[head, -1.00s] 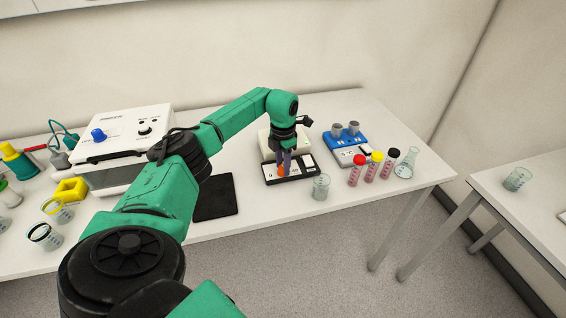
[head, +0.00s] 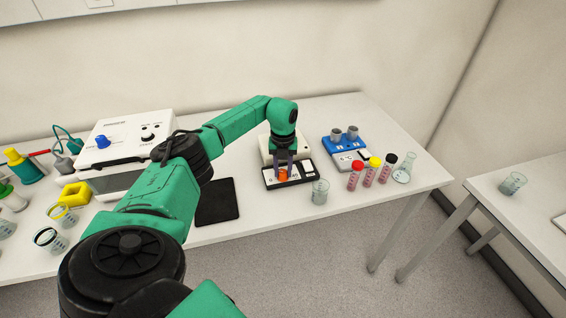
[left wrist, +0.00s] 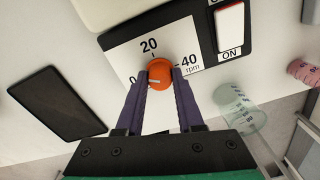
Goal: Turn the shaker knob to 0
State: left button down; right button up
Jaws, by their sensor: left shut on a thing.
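The shaker's orange knob (left wrist: 160,74) sits on a white dial marked 0, 20 and 40 rpm. A short pale line on the knob's face lies towards its left side, the side of the 0 mark. My left gripper (left wrist: 160,78) is shut on the knob, one purple finger on each side. In the head view the left gripper (head: 283,170) reaches down to the knob (head: 283,176) on the shaker's front panel (head: 304,173). The fingers partly hide the dial there. My right gripper is not in view.
A white rocker switch (left wrist: 230,25) marked ON is beside the dial. A clear beaker (head: 320,192) stands close to the panel's right. A black pad (head: 217,202) lies to the left. Red-, yellow- and black-capped tubes (head: 370,174) stand farther right.

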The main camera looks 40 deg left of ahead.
aim_at(283, 172)
pick_arm(q)
jog(key=n, duration=0.3)
jog(key=n+p, duration=0.1)
jog(key=n, duration=0.1)
jog(key=shift+w+a+r+n+p, duration=0.1)
jog(key=shift+w+r+n+p, duration=0.1)
jog(key=shift+n+p, duration=0.15)
dwell(0.4)
jog(key=c, duration=0.5)
grip_release()
jog(key=shift+s+f, duration=0.1)
jog(key=shift+s, duration=0.05)
jog(key=shift+c, duration=0.2)
notch_tip(283, 172, up, 15)
jog(key=b, duration=0.3)
jog(key=shift+f, duration=0.2)
jog(key=shift+b, duration=0.3)
